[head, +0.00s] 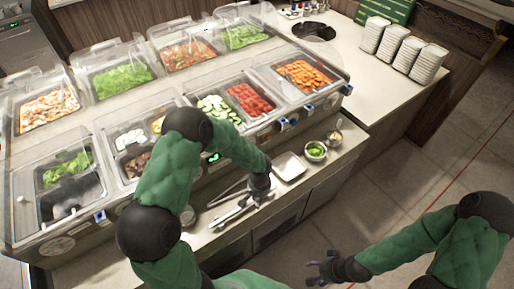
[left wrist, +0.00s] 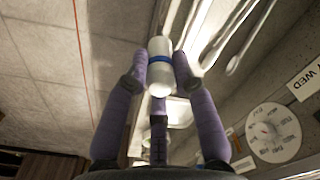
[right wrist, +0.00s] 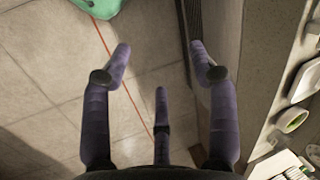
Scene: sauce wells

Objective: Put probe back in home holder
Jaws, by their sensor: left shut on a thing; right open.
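The probe (left wrist: 160,60) is a white cylinder with a blue band, seen in the left wrist view. My left gripper (left wrist: 160,78) is shut on it, with a finger on each side. In the head view my left gripper (head: 262,187) is low over the front counter, beside the tongs, and the probe is not clear there. My right gripper (head: 318,270) is open and empty over the floor; it also shows in the right wrist view (right wrist: 157,58). I cannot make out which fixture is the home holder. A small green display (head: 212,157) is on the bar's front, partly behind my left arm.
Metal tongs (head: 230,214) lie on the narrow front counter. A metal tray (head: 289,167), a bowl of green food (head: 315,151) and a small cup (head: 334,136) stand to their right. The salad bar with clear covers (head: 110,55) rises behind. Plate stacks (head: 400,50) stand at the back right.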

